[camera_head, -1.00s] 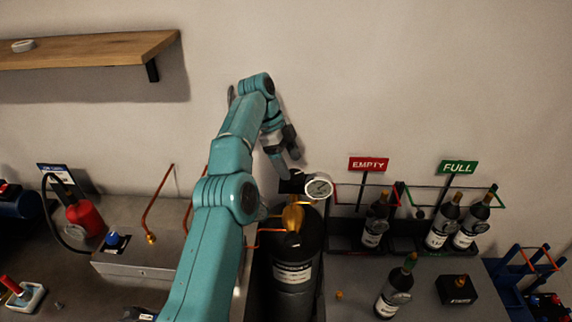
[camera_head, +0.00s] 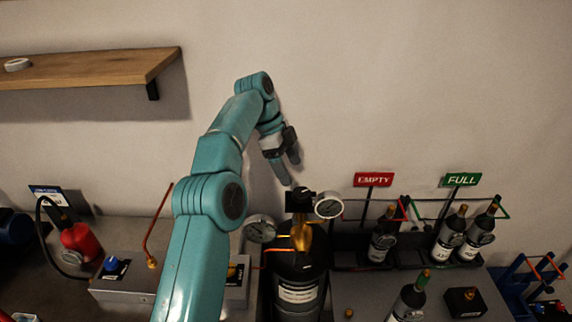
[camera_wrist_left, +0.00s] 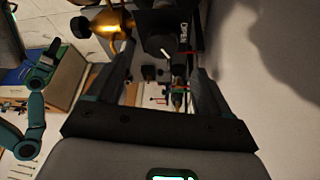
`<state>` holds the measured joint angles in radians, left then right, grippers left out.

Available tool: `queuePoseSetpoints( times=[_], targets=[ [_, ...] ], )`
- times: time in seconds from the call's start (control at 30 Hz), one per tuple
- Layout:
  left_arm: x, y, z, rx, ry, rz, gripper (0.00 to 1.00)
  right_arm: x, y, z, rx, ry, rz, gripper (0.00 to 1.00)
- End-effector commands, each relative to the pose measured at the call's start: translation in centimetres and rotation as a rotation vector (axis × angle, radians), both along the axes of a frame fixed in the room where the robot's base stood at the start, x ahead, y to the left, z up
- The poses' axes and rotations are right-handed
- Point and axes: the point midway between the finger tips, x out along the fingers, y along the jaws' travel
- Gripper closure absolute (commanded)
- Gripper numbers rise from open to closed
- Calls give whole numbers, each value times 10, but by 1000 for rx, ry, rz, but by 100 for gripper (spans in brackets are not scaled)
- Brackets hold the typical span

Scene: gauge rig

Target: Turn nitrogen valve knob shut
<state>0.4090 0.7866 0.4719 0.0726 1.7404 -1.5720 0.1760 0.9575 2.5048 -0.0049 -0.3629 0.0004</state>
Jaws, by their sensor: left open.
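The black nitrogen cylinder (camera_head: 298,292) stands at the bottom centre of the head view. A brass valve body (camera_head: 302,237) sits on top, with a black knob part (camera_head: 299,201) above it. In the left wrist view the dark knob (camera_wrist_left: 160,42) carries a white mark and lies beyond the fingers; brass (camera_wrist_left: 108,22) shows at upper left. My left gripper (camera_head: 290,170) is open and empty, just above the knob, apart from it in the head view. Its two fingers also show in the wrist view (camera_wrist_left: 155,72).
Two round gauges (camera_head: 329,205) (camera_head: 260,229) flank the valve. Right of it are dark bottles (camera_head: 448,235) under EMPTY (camera_head: 373,180) and FULL (camera_head: 461,180) signs. A metal box (camera_head: 125,280) stands at left.

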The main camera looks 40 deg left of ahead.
Motion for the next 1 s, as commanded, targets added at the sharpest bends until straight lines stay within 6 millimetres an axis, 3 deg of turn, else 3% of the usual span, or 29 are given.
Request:
queuePoseSetpoints(
  times=[0.17, 0.37, 0.5, 0.7, 0.83, 1.0],
  targets=[
    [-3, 1, -9, -46, 31, 70, 20, 0, 0, -5, 0, 0, 0, 57],
    [-21, 1, -48, -373, 286, 563, 20, 0, 0, -27, 0, 0, 0, 57],
    [-36, 5, -69, -672, 599, 992, 20, 0, 0, -44, 0, 0, 0, 57],
    [-53, 21, -84, -1040, 1122, 1473, 20, 0, 0, -63, 0, 0, 0, 57],
    [-63, 37, -89, -1235, 1492, 1680, 20, 0, 0, -74, 0, 0, 0, 57],
    [-74, 59, -94, -1421, 1964, 1813, 20, 0, 0, -85, 0, 0, 0, 57]
  ],
)
